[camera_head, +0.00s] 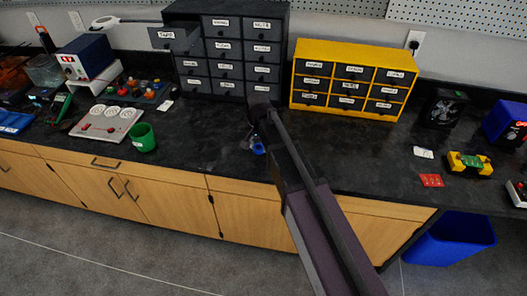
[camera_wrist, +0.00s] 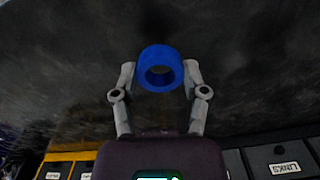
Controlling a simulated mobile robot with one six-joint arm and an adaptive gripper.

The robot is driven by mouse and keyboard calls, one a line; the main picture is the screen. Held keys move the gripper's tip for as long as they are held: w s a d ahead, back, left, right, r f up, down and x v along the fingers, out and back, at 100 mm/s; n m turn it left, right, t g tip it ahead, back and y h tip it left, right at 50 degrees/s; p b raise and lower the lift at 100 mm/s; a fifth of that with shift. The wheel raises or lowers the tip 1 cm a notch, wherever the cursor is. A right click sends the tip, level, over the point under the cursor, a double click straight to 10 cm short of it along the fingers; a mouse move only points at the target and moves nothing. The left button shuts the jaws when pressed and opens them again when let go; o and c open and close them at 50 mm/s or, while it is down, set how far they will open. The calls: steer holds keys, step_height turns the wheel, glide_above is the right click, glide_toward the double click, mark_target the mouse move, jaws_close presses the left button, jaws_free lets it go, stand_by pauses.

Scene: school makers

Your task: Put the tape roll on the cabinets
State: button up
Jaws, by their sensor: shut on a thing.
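A blue tape roll (camera_wrist: 160,54) is between the two fingers of my gripper (camera_wrist: 160,78) in the wrist view, its hole facing the camera. The gripper is shut on it. In the head view, a bit of blue from the roll (camera_head: 258,148) shows beside the end of my arm, which hides most of the gripper. The roll is over the dark countertop (camera_head: 205,150); I cannot tell whether it touches. Wooden cabinets (camera_head: 160,192) stand under that countertop. A grey drawer cabinet (camera_head: 228,50) and a yellow drawer cabinet (camera_head: 350,76) stand at its back.
One drawer (camera_head: 175,38) of the grey cabinet sticks out at top left. A black fan box (camera_head: 443,108) and a red card (camera_head: 431,180) are at right. The counter's middle is mostly clear.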

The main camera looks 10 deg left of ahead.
mark_target(261, 145)
steer(key=shift+w, duration=0.1)
steer(key=shift+w+d, duration=0.1)
steer(key=shift+w, duration=0.2)
steer(key=shift+w+d+f+b, duration=0.1)
steer(key=shift+w+f+b, duration=0.05)
steer(key=shift+f+b, duration=0.4)
steer(key=shift+w+d+f+b, duration=0.1)
steer(key=shift+f+b, duration=0.35)
steer(key=shift+f, duration=0.05)
steer(key=shift+f+b, duration=0.8)
steer(key=shift+f, duration=0.15)
steer(key=o, duration=0.9)
steer(key=shift+r, duration=0.25)
step_height(261, 145, up, 12)
steer(key=p, duration=1.2)
